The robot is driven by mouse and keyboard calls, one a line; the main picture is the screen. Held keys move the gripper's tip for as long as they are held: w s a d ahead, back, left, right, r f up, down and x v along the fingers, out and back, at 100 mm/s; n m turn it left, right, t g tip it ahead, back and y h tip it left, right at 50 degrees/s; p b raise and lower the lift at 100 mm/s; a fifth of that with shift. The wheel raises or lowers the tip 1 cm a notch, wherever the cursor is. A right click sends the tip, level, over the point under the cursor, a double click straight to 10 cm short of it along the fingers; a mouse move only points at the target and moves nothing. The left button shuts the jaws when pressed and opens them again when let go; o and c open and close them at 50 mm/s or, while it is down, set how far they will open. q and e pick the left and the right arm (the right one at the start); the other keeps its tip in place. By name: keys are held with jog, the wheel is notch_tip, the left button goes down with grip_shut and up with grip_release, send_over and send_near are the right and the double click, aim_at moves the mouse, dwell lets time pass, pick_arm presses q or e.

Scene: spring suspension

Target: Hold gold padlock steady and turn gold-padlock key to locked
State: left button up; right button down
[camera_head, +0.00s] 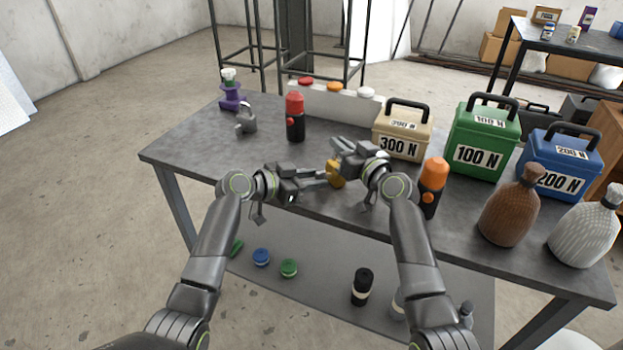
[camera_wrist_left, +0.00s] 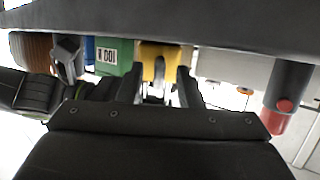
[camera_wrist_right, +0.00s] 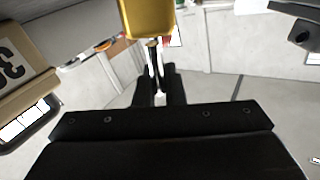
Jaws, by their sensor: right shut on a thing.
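The gold padlock (camera_head: 336,174) is between my two grippers near the front middle of the table. It also shows in the left wrist view (camera_wrist_left: 160,50) and at the top of the right wrist view (camera_wrist_right: 147,18). My left gripper (camera_head: 324,179) is open and comes at the padlock from the left. In the left wrist view its fingers (camera_wrist_left: 162,80) are apart, with the padlock just beyond the tips. My right gripper (camera_head: 338,151) is shut on the thin key (camera_wrist_right: 153,55) that sticks out of the padlock. The key is mostly hidden by the fingers.
A grey padlock (camera_head: 246,118) and a red-topped black cylinder (camera_head: 295,120) stand left. The beige 300 N box (camera_head: 402,140) is behind my right gripper. An orange-topped cylinder (camera_head: 433,180) stands close right of my right arm. The table's left front (camera_head: 180,152) is clear.

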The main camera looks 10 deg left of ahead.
pick_arm(q)
jog(key=v, duration=1.2)
pick_arm(e)
jog(key=c, duration=1.4)
grip_release()
jog(key=shift+c, duration=0.2)
